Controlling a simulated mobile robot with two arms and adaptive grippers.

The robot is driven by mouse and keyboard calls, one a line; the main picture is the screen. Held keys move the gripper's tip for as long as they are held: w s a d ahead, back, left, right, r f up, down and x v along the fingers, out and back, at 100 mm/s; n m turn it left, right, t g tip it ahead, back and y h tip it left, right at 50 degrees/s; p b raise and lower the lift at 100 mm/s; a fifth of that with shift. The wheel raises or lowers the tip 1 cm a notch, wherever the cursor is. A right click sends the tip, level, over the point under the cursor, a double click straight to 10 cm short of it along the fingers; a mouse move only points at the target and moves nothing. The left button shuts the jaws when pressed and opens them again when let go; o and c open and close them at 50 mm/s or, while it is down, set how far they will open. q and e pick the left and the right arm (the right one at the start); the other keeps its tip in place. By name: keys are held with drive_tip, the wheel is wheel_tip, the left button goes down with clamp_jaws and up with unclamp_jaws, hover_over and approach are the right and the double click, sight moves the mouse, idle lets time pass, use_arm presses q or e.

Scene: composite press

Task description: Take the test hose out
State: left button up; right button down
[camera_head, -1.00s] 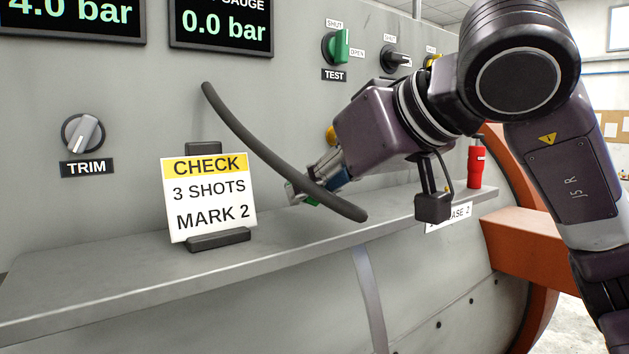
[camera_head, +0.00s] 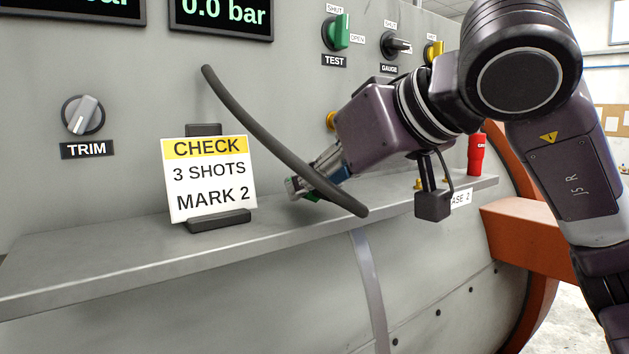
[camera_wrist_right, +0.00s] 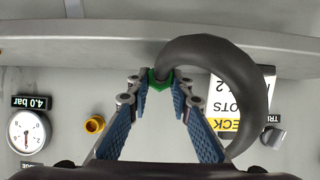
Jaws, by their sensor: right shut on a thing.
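The test hose (camera_head: 275,145) is a dark grey curved tube. It hangs in the air above the ledge, clear of the panel, with its upper end at the left and its lower end at the right. My right gripper (camera_head: 303,190) is shut on the hose's green end fitting. In the right wrist view the green fitting (camera_wrist_right: 160,80) sits between the blue-padded fingertips, and the hose (camera_wrist_right: 255,90) bends away to the right. The brass port (camera_head: 331,120) on the panel is partly hidden by my right arm. It shows bare in the wrist view (camera_wrist_right: 95,125). My left gripper is out of view.
A CHECK sign (camera_head: 207,180) stands on the grey ledge (camera_head: 110,265), close behind the hose. The TEST valve (camera_head: 338,32), GAUGE valve (camera_head: 393,45) and TRIM knob (camera_head: 83,115) are on the panel. A red bottle (camera_head: 477,155) stands at the ledge's right end.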

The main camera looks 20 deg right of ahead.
drive_tip(key=shift+f, duration=0.2)
drive_tip(key=c, duration=1.7)
unclamp_jaws()
drive_tip(key=shift+o, duration=0.2)
drive_tip(key=v, duration=1.2)
